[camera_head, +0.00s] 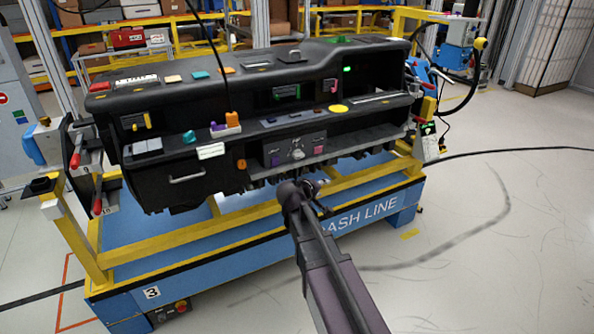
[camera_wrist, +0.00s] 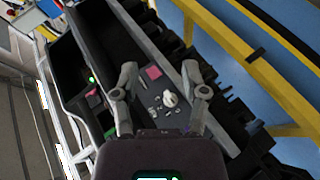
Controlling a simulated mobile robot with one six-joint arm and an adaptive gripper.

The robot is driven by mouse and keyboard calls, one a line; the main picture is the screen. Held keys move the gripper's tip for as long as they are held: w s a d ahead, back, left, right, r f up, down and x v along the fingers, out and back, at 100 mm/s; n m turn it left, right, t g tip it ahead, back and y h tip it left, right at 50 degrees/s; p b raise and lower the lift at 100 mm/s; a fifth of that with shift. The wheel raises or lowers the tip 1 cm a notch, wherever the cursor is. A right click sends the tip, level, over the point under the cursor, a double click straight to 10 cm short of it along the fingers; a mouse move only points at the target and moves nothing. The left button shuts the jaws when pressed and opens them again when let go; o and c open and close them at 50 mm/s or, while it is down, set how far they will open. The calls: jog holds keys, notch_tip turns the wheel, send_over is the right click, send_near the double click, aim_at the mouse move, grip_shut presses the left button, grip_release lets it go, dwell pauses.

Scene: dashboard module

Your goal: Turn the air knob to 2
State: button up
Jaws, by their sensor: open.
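The air knob, a light grey-white knob (camera_head: 298,154), sits on the lower centre panel of the black dashboard module (camera_head: 180,98). The knob also shows in the wrist view (camera_wrist: 169,99), between my fingers in the picture and beyond them. Its pointer setting is too small to read. My gripper (camera_wrist: 160,76) is open and empty, with its two fingers spread either side of the knob in that view. In the head view my gripper (camera_head: 305,190) is in front of and below the panel, seemingly apart from the knob.
A pink square (camera_head: 318,150) and a purple square (camera_head: 275,160) flank the knob. A yellow-and-blue stand (camera_head: 190,238) carries the dashboard, with a yellow rail running below the panel. Small coloured pieces lie on the dashboard's ledges. The floor at right is mostly clear.

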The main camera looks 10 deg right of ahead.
aim_at(298, 158)
jog(key=w+a+f+n+t+b, duration=0.2)
jog(key=w+a+n+t+b, duration=0.5)
jog(key=w+a+b, duration=0.2)
jog(key=shift+w+a+y, duration=0.3)
jog(key=shift+w+a, duration=0.15)
jog(key=shift+w, duration=0.3)
jog(key=shift+w+d, duration=0.1)
jog(key=shift+w, duration=0.05)
jog(key=x, duration=1.3)
jog(key=shift+w, duration=0.3)
